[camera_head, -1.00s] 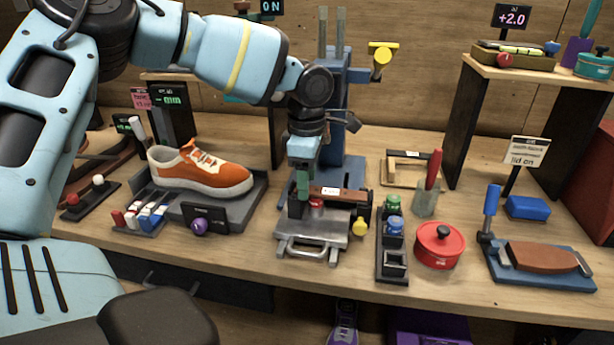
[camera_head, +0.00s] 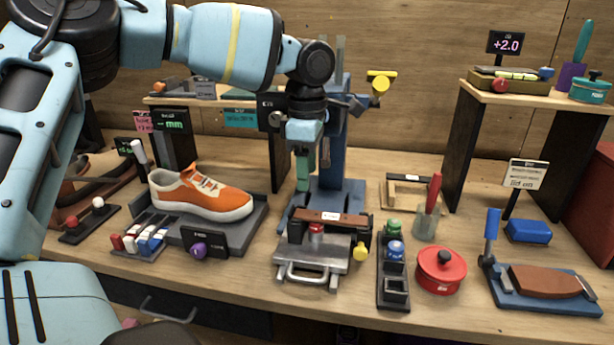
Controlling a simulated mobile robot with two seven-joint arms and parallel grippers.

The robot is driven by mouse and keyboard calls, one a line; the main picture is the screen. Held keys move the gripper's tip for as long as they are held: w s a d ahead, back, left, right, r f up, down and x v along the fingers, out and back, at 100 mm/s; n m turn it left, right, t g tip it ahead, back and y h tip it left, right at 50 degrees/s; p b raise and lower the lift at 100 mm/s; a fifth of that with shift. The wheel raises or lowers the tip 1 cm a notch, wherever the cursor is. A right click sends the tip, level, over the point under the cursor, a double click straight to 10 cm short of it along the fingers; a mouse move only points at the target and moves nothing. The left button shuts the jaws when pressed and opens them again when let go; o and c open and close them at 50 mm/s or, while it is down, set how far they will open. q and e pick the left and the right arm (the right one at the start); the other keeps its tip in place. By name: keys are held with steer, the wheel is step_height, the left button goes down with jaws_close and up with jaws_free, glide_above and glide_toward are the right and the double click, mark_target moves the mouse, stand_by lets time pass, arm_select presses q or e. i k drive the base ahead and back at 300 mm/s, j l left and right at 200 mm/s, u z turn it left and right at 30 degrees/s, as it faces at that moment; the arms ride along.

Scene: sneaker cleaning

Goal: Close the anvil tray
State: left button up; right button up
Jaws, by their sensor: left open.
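The anvil tray (camera_head: 306,263) is a flat metal tray with a looped front handle, at the foot of the blue press (camera_head: 340,190) in the middle of the bench. It juts out toward the front edge. A brown bar with a small label (camera_head: 330,218) and a red-topped knob (camera_head: 316,230) sit over its rear part. My left gripper (camera_head: 299,190) points down just behind the bar's left end, above the back of the tray. It is open and appears empty; its fingertips are partly hidden. It is apart from the handle. My right gripper is out of view.
An orange sneaker (camera_head: 203,195) stands on a grey stand to the left. A dark rack with green and blue knobs (camera_head: 394,262), a red pot (camera_head: 441,270) and a blue board with a brown block (camera_head: 544,282) are to the right. A yellow knob (camera_head: 361,251) sits beside the tray.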

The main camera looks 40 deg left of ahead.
mark_target(327, 251)
steer(key=k, duration=1)
